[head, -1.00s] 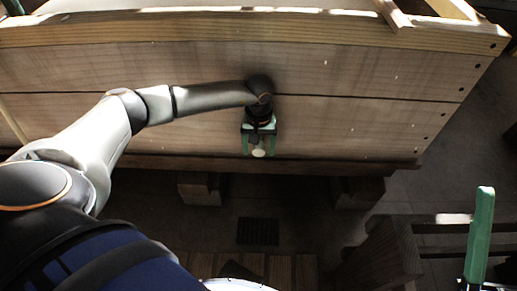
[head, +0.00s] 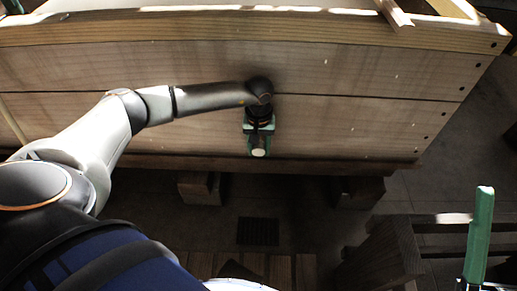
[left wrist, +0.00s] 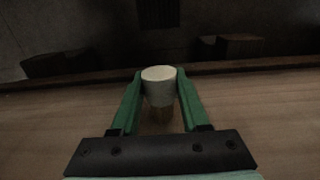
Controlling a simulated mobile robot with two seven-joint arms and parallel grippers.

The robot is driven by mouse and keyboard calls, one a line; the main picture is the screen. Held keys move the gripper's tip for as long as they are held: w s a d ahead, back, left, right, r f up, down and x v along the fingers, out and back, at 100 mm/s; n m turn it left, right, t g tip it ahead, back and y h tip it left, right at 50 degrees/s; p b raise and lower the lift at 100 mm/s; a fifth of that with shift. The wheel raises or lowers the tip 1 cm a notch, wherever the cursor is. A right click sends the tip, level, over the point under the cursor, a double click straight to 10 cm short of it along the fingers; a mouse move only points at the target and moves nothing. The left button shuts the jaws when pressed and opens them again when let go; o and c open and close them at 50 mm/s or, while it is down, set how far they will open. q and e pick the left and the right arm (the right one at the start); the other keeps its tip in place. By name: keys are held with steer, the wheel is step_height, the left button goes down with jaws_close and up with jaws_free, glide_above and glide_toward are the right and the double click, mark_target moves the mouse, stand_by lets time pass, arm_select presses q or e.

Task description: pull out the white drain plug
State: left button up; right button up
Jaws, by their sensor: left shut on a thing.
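The white drain plug (left wrist: 159,88) is a short pale cylinder sticking out of the lower part of the wooden side wall (head: 340,120). In the head view only its pale end (head: 258,153) shows, low on the wall. My left gripper (head: 258,147) points down along the wall, with its green fingers shut on the plug from both sides. In the left wrist view, the fingers touch the plug left and right. The right gripper (head: 479,235) shows partly at the lower right as a green finger, far from the plug; its opening is not clear.
The wooden vat stands on blocks (head: 201,188) above a dark floor. A floor drain grate (head: 258,231) lies below the plug. Wooden beams (head: 385,255) stand at the lower right. The space just below the plug is clear.

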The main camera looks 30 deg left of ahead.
arm_select(q)
jaws_close()
steer(key=shift+s+d+r+p, duration=0.1)
steer(key=shift+s+d+p, duration=0.1)
steer(key=shift+s+p, duration=0.15)
steer(key=s+d+p, duration=0.2)
steer(key=s, duration=0.1)
steer(key=shift+s, duration=0.1)
steer(key=o, duration=0.7)
jaws_free()
steer(key=o, duration=0.5)
steer(key=shift+c, duration=0.2)
